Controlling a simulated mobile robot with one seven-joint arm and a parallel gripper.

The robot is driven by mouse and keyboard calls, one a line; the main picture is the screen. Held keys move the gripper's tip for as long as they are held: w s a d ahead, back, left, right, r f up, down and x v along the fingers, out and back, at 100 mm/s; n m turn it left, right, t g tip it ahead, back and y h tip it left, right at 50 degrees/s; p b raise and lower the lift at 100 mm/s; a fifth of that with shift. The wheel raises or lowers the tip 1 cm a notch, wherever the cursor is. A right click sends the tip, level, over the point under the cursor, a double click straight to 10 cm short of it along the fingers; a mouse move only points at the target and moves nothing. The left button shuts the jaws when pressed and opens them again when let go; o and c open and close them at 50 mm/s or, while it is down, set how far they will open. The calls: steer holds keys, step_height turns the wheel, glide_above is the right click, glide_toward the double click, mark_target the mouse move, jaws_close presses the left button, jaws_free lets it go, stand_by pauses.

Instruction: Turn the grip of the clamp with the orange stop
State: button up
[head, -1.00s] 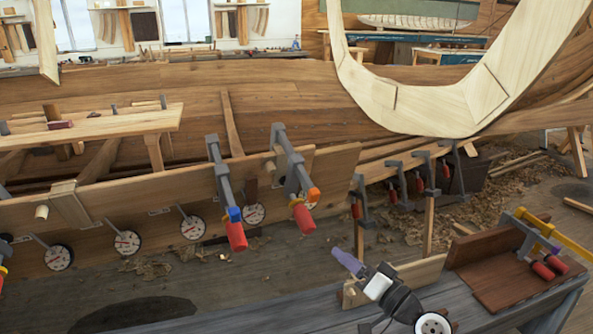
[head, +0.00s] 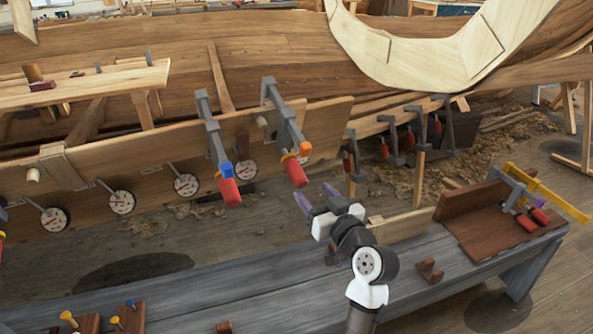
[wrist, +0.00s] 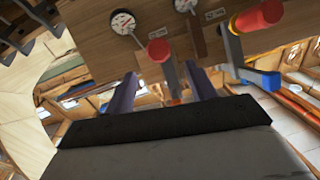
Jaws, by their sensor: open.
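The clamp with the orange stop (head: 305,149) hangs on the plank edge, its red grip (head: 295,172) pointing down. In the wrist view its red grip (wrist: 158,50) shows beyond and between the finger directions, with a bit of orange below it. My gripper (head: 316,197) is open, its two purple fingers apart, just below and right of that grip in the head view. The fingers (wrist: 160,88) hold nothing. To the left hangs a similar clamp with a blue stop (head: 226,170) and red grip (head: 230,191); its blue stop (wrist: 266,79) is at right in the wrist view.
White dials (head: 186,184) line the plank (head: 140,190) behind the clamps. A grey bench (head: 250,290) in front carries a brown wooden block and a yellow clamp (head: 550,195). More small clamps (head: 390,140) hang at right.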

mark_target(297, 174)
steer(key=p+x, duration=0.1)
steer(key=x, duration=0.8)
steer(key=shift+w+a+p, duration=0.1)
steer(key=shift+w+p, duration=0.1)
steer(key=shift+p, duration=0.2)
steer(key=shift+c, duration=0.5)
steer(key=c, duration=0.9)
steer(key=shift+f+m+g+y+b, duration=0.1)
steer(key=shift+m+g+y+b, duration=0.5)
steer(key=shift+m+y+b, duration=0.75)
steer(key=shift+m+y+p, duration=0.25)
steer(key=shift+m+p, duration=0.05)
steer(key=shift+m, duration=0.15)
steer(key=o, duration=1)
